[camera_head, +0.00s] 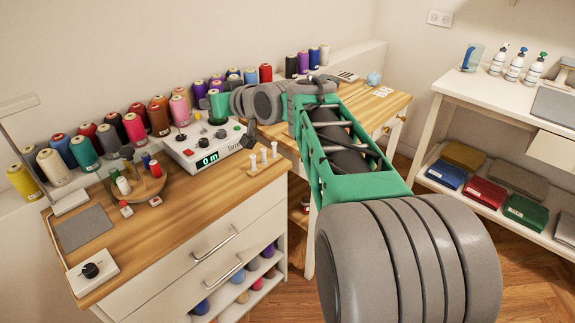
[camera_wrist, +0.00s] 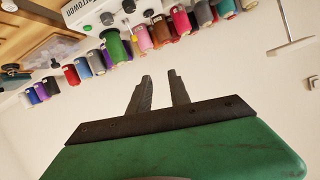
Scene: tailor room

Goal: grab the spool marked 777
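The labels are too small to read, so I cannot tell which spool is marked 777. My gripper (camera_wrist: 159,88) is open and empty, with two dark fingers apart in the wrist view. Beyond its fingertips, a green spool (camera_wrist: 117,47) and a pink spool (camera_wrist: 181,22) show, out of reach of the fingers. In the head view the fingers cannot be made out clearly behind my arm.
A white winding machine (camera_head: 207,148) with a display reading "0 m" stands on the wooden worktop (camera_head: 150,225). Small spools stand on a round wooden holder (camera_head: 146,186), with white pegs (camera_head: 263,157) to the right. A white side table (camera_head: 510,105) carries bottles.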

